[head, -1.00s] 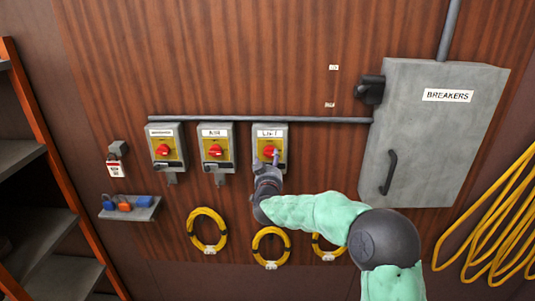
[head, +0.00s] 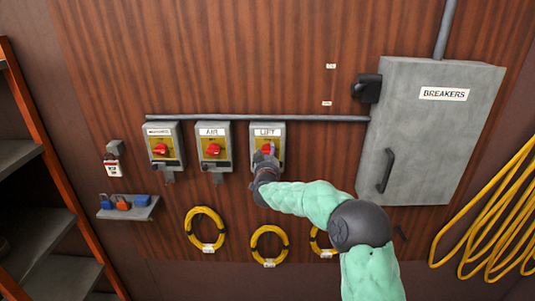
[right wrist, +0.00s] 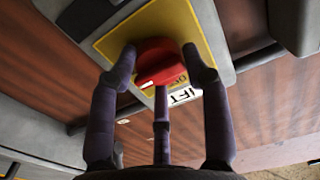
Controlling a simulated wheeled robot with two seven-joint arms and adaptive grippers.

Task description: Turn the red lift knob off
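The red lift knob (right wrist: 158,62) sits on a yellow plate (right wrist: 165,22) of the grey switch box labelled LIFT (head: 268,132), the rightmost of three boxes. Its white mark points to the lower left in the right wrist view. My right gripper (head: 267,158) is at this box and partly covers the knob in the head view. In the right wrist view its fingers sit around the knob, with two tips against its left and right sides and the third finger at its lower edge. The gripper appears shut on it. My left gripper is not in view.
Two similar boxes, one labelled AIR (head: 213,131), stand to the left under a grey conduit (head: 330,118). A grey breaker cabinet (head: 440,150) is on the right. Yellow cable coils (head: 205,233) hang below. A small shelf with padlocks (head: 128,212) is at the left.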

